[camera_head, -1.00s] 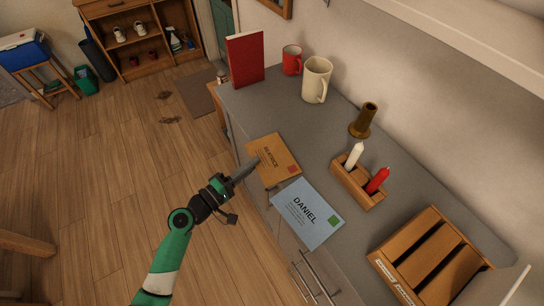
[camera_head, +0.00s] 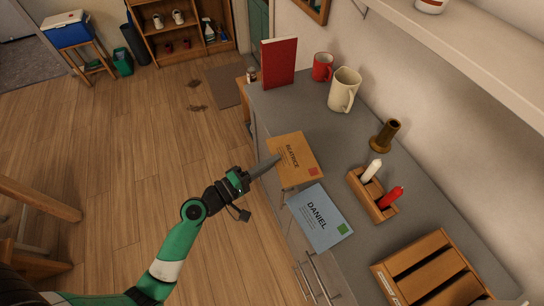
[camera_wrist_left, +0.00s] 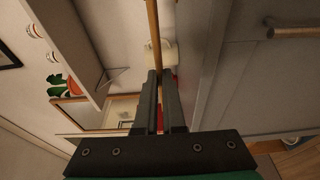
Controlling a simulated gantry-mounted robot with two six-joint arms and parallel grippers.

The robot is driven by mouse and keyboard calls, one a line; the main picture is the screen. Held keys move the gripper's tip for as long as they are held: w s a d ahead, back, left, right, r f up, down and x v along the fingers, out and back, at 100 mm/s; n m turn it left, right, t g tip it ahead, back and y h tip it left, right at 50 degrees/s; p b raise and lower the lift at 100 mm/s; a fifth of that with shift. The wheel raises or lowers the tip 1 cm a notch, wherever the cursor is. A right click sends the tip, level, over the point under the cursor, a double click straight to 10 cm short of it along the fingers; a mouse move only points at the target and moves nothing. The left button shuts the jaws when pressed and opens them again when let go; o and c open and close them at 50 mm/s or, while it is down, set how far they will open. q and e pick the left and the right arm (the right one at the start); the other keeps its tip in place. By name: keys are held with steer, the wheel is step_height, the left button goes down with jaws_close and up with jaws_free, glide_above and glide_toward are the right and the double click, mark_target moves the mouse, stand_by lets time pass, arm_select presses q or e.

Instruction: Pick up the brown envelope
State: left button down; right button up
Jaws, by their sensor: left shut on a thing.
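The brown envelope (camera_head: 297,160), marked BEATRICE with a red stamp, is at the near edge of the grey counter in the head view. My left gripper (camera_head: 272,162) reaches it from the left and is shut on its left edge. In the left wrist view the envelope (camera_wrist_left: 153,32) shows edge-on as a thin brown strip between the fingers of the left gripper (camera_wrist_left: 160,82). I cannot tell whether the envelope is clear of the counter. My right gripper is out of view.
A blue envelope (camera_head: 321,217) marked DANIEL lies beside the brown one. A candle box (camera_head: 372,197), a brown holder (camera_head: 384,136), a cream mug (camera_head: 344,90), a red mug (camera_head: 322,67), a red book (camera_head: 279,63) and a wooden rack (camera_head: 430,268) stand on the counter.

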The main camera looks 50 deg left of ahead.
arm_select(q)
steer(key=s+d+r+p, duration=0.5)
steer(key=s+d+r, duration=0.2)
steer(key=s+d, duration=0.1)
steer(key=shift+s+d, duration=0.15)
steer(key=shift+s, duration=0.05)
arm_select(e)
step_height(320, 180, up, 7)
